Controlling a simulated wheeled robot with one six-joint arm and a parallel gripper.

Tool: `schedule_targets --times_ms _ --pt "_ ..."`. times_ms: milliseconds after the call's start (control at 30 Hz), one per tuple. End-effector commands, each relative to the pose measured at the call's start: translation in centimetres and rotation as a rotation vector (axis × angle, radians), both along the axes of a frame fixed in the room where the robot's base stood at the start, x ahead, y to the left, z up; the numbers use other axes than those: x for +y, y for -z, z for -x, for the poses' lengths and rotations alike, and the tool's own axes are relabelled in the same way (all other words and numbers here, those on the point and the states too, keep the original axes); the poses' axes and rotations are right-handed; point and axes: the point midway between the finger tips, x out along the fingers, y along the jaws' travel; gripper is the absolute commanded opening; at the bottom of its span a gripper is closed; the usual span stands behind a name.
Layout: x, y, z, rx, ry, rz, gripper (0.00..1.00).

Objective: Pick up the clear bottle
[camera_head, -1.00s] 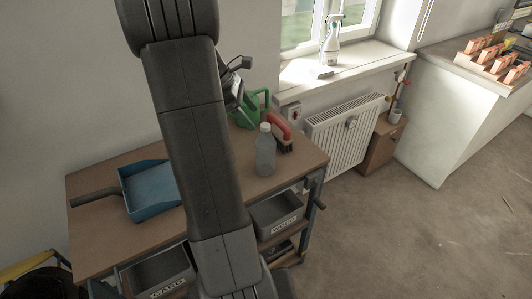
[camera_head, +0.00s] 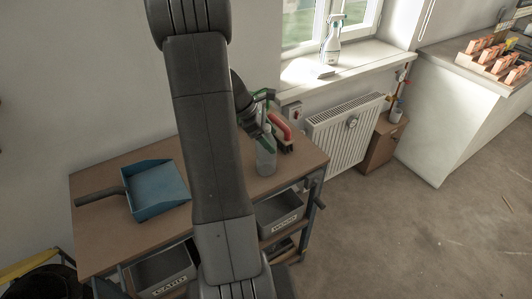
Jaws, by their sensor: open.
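The clear bottle (camera_head: 265,161) stands upright on the brown workbench (camera_head: 110,190), near its right part. It looks greyish and see-through, and its cap and upper part are hidden behind my gripper. My gripper (camera_head: 264,136) is open and sits at the top of the bottle in the picture. I cannot tell whether the fingers are around the bottle's neck or just in front of it. My dark arm crosses the view and hides the middle of the bench.
A blue dustpan (camera_head: 156,190) lies on the bench's left, and a red-handled brush (camera_head: 283,132) lies just behind the bottle. A green object behind is mostly hidden. Grey bins (camera_head: 281,213) sit under the benchtop. A spray bottle (camera_head: 331,45) stands on the windowsill. A radiator (camera_head: 344,128) is right of the bench.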

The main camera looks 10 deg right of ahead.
Motion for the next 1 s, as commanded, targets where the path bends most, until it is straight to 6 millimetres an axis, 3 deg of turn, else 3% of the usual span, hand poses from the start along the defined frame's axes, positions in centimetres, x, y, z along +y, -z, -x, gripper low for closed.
schedule_targets --times_ms 67,400,733,1000 --pt "0.0 0.0 0.0 0.0 0.0 0.0 0.67" --pt "0.0 0.0 0.0 0.0 0.0 0.0 0.0" --pt "0.0 -0.6 -0.1 -0.002 0.001 0.002 0.0" --pt "0.0 -5.5 -0.1 -0.007 0.0 0.001 0.0"
